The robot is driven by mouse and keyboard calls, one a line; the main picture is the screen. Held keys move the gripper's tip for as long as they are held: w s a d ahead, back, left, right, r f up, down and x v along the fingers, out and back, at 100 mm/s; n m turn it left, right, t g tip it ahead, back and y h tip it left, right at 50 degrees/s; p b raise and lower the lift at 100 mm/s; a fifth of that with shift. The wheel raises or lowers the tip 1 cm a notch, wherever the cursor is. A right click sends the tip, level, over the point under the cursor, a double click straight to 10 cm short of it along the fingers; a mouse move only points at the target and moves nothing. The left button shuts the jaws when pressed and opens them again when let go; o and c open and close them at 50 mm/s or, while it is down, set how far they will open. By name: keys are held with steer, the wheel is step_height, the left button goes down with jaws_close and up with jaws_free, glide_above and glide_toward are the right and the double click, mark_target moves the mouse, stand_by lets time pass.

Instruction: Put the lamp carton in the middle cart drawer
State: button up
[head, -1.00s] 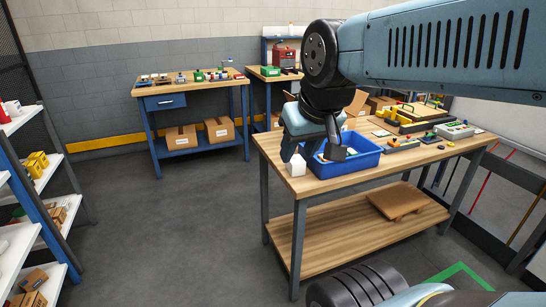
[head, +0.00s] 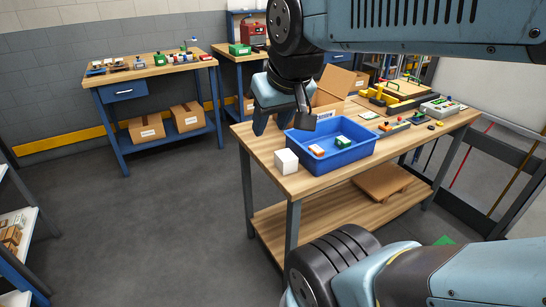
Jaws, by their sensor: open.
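A small plain white carton (head: 286,161), which I take for the lamp carton, sits on the near left corner of the wooden workbench (head: 296,184), beside the blue tote. My gripper (head: 282,120) is open and empty, with its fingers pointing down. In the picture it is above the carton and apart from it, near the tote's left back corner. How far back it is over the bench is hard to tell. No cart with a middle drawer shows in this view.
The blue tote (head: 346,157) holds a few small items. Behind it stands an open cardboard box (head: 338,82). Parts and trays cover the bench's right side. A second bench with a blue drawer (head: 122,91) stands back left. Floor between is clear.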

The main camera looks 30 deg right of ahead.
steer(key=o, duration=0.3)
steer(key=shift+w+d+f+m, duration=0.1)
steer(key=shift+w+m, duration=0.25)
steer(key=shift+m, duration=0.05)
steer(key=o, duration=0.3)
steer(key=w+d+f+m+y, duration=0.1)
steer(key=w+d+f+m, duration=0.1)
steer(key=w+m, duration=0.5)
steer(key=shift+d+f+m+y, duration=0.35)
steer(key=shift+f+m, duration=0.2)
steer(key=shift+m, duration=0.45)
steer(key=m+g+h, duration=0.1)
steer(key=m+h, duration=0.1)
steer(key=m, duration=2.5)
glide_toward(287, 156)
steer(key=shift+x, duration=5.95)
